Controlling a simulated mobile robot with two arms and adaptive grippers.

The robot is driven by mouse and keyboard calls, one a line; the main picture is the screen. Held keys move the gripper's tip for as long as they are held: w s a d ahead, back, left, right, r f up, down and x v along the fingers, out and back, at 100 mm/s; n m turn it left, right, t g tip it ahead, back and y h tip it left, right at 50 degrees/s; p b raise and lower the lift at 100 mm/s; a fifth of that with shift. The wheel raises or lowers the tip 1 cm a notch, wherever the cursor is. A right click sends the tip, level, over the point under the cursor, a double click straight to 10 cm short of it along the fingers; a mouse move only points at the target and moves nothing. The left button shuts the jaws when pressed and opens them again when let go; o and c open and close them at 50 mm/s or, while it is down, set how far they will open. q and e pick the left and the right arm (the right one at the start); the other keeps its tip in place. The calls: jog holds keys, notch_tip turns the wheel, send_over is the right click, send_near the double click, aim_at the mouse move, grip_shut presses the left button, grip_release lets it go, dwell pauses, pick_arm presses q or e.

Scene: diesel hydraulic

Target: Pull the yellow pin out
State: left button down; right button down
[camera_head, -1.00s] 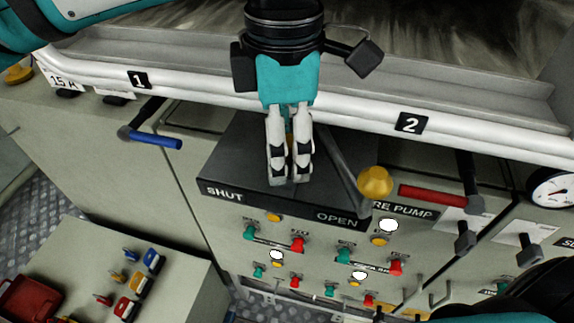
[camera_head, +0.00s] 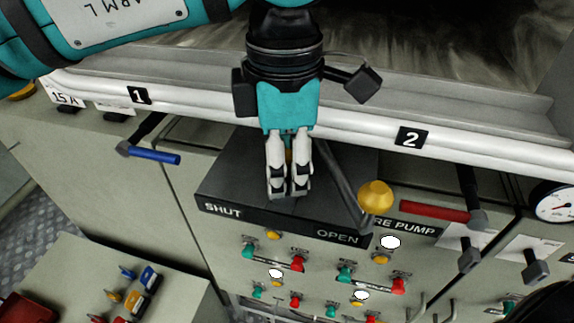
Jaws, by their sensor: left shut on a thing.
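My left gripper (camera_head: 288,190) comes down from the top centre over the dark box marked SHUT and OPEN (camera_head: 232,185). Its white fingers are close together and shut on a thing. A small bit of yellow, likely the yellow pin (camera_head: 289,156), shows between the fingers; most of it is hidden by them. A dark lever with a yellow knob (camera_head: 375,196) stands just right of the gripper, leaning towards OPEN. A dark part of my right arm (camera_head: 545,305) shows at the bottom right; its gripper is not in view.
A white pipe rail (camera_head: 350,134) with signs 1 and 2 runs behind the box. A blue handle (camera_head: 154,156) is at left, a red handle (camera_head: 434,212) and a gauge (camera_head: 555,203) at right. Green, red and yellow buttons (camera_head: 345,274) cover the front panel. A side console (camera_head: 70,262) stands lower left.

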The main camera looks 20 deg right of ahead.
pick_arm(q)
jog(key=shift+r, duration=0.2)
jog(key=shift+r, duration=0.3)
jog(key=shift+r+p, duration=0.4)
jog(key=shift+p, duration=0.1)
jog(key=shift+r, duration=0.1)
jog(key=shift+r, duration=0.35)
jog(key=shift+r+p, duration=0.45)
jog(key=shift+p, duration=0.1)
jog(key=shift+r, duration=0.15)
jog(key=shift+r+p, duration=1.3)
jog(key=shift+r, duration=0.6)
